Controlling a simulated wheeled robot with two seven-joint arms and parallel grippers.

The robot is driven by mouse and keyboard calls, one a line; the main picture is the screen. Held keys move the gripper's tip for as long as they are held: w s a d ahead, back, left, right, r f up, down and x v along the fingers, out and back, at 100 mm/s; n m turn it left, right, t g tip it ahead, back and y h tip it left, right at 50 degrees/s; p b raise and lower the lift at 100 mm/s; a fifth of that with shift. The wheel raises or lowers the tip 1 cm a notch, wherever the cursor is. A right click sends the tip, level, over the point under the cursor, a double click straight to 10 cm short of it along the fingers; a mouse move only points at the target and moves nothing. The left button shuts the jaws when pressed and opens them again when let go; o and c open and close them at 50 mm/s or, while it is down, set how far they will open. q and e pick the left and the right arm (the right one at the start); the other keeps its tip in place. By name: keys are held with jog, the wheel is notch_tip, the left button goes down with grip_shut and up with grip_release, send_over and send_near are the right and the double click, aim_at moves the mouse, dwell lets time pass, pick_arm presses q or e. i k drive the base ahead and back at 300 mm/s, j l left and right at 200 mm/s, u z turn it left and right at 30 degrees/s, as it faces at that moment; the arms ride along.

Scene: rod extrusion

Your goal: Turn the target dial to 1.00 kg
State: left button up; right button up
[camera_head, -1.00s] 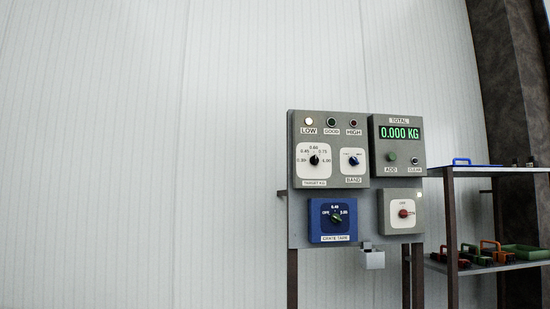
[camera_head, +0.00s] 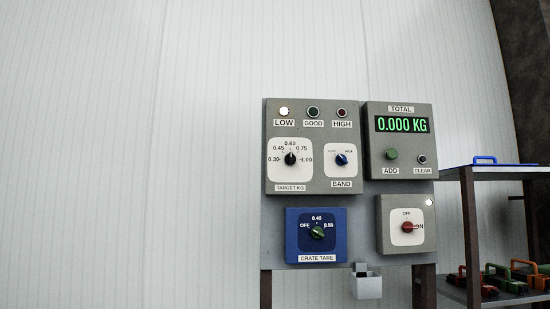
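The target dial (camera_head: 290,159) is a black knob on a white plate marked TARGET KG, at the upper left of the grey panel (camera_head: 272,235). Its scale reads 0.30, 0.45, 0.60, 0.75 and 1.00. The knob's pointer appears to be up, near 0.60. The LOW lamp (camera_head: 284,112) above it is lit white. The green TOTAL display (camera_head: 402,125) reads 0.000 KG. Neither of my grippers shows in the view.
Nearby are the BAND dial (camera_head: 341,160), the blue CRATE TARE box (camera_head: 294,241), a red ON/OFF knob (camera_head: 407,227), and the green ADD (camera_head: 391,154) and CLEAR (camera_head: 422,160) buttons. A shelf (camera_head: 490,174) with tools stands to the right. Bare wall lies to the left.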

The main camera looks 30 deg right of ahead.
aim_at(290, 159)
jog(key=i+l+u, duration=0.1)
jog(key=l, duration=0.95)
jog(key=i+l, duration=0.15)
jog(key=l, duration=0.95)
jog(key=i+l+u, duration=0.15)
jog(key=l, duration=0.9)
jog(key=k, duration=0.05)
